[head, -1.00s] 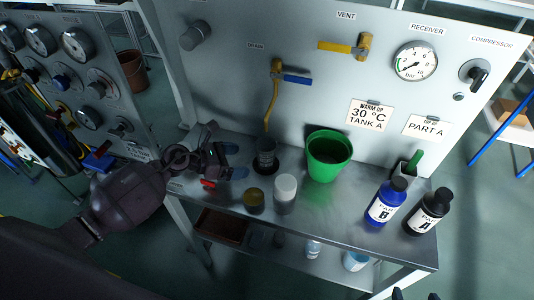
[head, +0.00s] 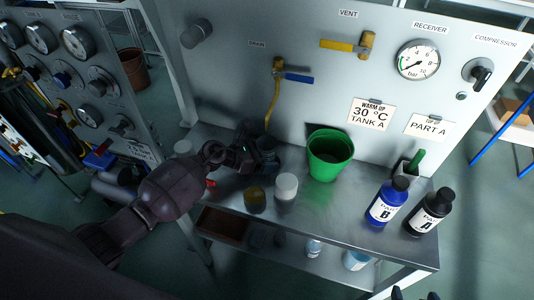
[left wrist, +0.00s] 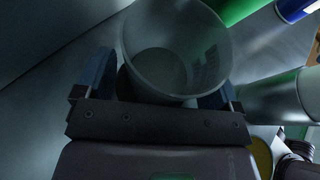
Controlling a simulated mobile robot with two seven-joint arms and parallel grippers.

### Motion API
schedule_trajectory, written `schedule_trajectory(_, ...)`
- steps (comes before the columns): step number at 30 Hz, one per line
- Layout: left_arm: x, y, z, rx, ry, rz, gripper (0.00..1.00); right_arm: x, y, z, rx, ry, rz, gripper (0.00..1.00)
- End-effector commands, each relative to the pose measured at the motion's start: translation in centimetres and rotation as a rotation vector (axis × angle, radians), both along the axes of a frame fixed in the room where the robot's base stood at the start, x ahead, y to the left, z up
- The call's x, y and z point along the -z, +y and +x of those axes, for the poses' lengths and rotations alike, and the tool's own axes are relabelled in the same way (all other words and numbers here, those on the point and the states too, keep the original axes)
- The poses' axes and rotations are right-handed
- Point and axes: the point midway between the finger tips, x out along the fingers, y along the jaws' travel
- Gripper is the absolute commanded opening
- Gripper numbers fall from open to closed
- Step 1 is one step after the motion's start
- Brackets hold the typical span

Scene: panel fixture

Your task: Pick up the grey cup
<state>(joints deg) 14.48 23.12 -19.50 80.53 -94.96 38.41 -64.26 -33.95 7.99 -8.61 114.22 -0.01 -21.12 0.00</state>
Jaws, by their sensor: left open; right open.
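The grey cup (left wrist: 176,62) is translucent and open at the top. In the left wrist view it stands between the two blue fingers of my left gripper (left wrist: 158,80), with the fingers on either side of its wall. I cannot tell whether either finger touches it. In the head view my left gripper (head: 262,160) is at the cup's place below the yellow drain pipe and hides most of the cup. My left gripper is open. Only the dark tips of my right gripper (head: 415,294) show at the bottom edge, apart from each other, far from the cup.
A green bucket (head: 330,156) stands right of the cup. Blue (head: 387,202) and black (head: 429,212) bottles are at the right. The panel (head: 320,80) rises behind; the shelf's front middle is bare.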

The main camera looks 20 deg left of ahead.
Motion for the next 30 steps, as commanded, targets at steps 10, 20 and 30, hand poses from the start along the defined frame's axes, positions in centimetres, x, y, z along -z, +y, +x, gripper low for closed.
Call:
schedule_trajectory(10, 0.0, 0.0, 0.0, 0.0, 0.0, 0.0, 0.56, 0.1, -0.1, -0.2, 0.0, 0.004, -0.001, 0.77)
schedule_trajectory(20, 0.0, 0.1, 0.0, 0.0, 0.0, 0.0, 0.33, 0.8, -0.3, -1.1, 0.004, 0.025, -0.004, 0.77)
schedule_trajectory(30, -0.5, 0.3, 0.3, -0.001, -0.002, 0.0, 0.33, 0.4, -0.3, -0.7, 0.001, 0.017, -0.004, 0.77)
